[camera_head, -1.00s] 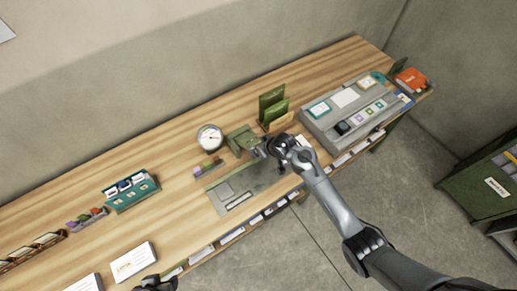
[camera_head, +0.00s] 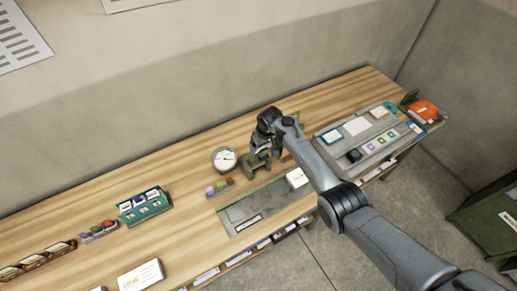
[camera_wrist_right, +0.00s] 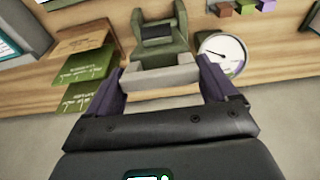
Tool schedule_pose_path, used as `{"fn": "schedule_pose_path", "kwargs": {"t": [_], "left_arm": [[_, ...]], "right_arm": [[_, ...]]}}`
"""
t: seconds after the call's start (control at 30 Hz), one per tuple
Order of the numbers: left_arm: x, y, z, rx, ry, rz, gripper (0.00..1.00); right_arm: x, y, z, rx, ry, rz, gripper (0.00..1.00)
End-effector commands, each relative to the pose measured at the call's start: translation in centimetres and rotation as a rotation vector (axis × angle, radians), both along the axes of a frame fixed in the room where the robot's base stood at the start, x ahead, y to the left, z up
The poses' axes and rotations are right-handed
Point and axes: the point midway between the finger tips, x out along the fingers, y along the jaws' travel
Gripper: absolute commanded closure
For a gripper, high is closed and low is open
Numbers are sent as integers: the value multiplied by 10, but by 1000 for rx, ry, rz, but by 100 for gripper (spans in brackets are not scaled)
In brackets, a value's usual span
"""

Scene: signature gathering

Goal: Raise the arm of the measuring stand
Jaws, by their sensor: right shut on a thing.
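The measuring stand (camera_head: 257,166) is a green device on the desk, just right of a round white dial (camera_head: 224,159). My right gripper (camera_head: 262,150) is above it and hides its upper part in the head view. In the right wrist view the fingers (camera_wrist_right: 162,76) are shut on the pale grey bar of the stand's arm (camera_wrist_right: 160,80), one finger at each end. The green body of the stand (camera_wrist_right: 158,32) shows beyond the bar. The arm's exact angle is hard to tell. My left gripper is not in view.
A grey recessed panel (camera_head: 265,207) lies in front of the stand. A grey console (camera_head: 365,138) with cards is to the right. Green boards (camera_wrist_right: 85,80) stand close beside the gripper.

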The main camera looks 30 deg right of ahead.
Motion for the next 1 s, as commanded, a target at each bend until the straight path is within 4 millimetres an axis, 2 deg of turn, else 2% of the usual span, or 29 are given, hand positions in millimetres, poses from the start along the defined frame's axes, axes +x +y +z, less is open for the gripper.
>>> {"fn": "schedule_pose_path", "kwargs": {"t": [0.47, 0.5, 0.53, 0.57, 0.83, 1.0], "left_arm": [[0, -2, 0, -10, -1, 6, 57], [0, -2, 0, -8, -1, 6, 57], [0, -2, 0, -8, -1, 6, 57], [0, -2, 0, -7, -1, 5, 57], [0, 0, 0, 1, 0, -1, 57], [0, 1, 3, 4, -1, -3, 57]], "right_arm": [[-1, -4, -3, 1, 1, -7, 69], [-1, -4, -3, 1, 1, -7, 9], [-1, -4, -3, 1, 2, -7, 4], [-1, -4, -3, 1, 2, -6, 0], [0, -3, 0, 1, 0, -5, 0], [-2, -3, 10, 2, -1, -4, 0]]}}
